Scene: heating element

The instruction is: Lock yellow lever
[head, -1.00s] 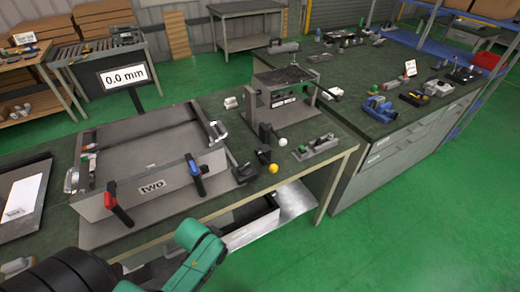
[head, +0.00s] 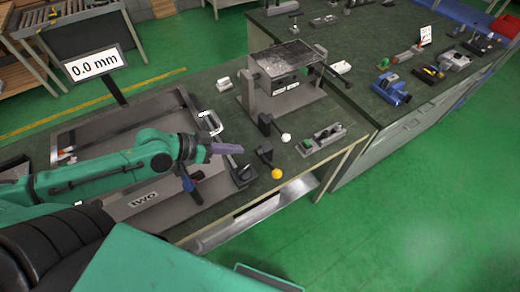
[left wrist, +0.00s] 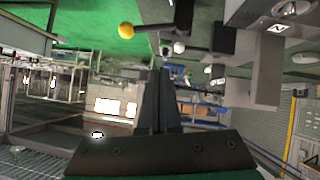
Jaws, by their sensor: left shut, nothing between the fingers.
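The yellow ball knob (head: 277,174) of the lever sits at the front edge of the bench, beside a small black block (head: 264,154). In the left wrist view the yellow knob (left wrist: 126,30) shows at the upper left, on a dark rod. My left gripper (head: 239,149) reaches in from the left above the bench. It is shut and empty, to the left of the yellow knob and apart from it. Its closed fingers (left wrist: 159,78) point up the middle of the left wrist view. My right gripper is not in view.
A white ball knob (head: 286,137) and black block stand just behind the yellow one. A grey fixture (head: 325,138) lies to the right. A raised metal stand (head: 284,88) is behind. The display (head: 95,65) reads 0.0 mm.

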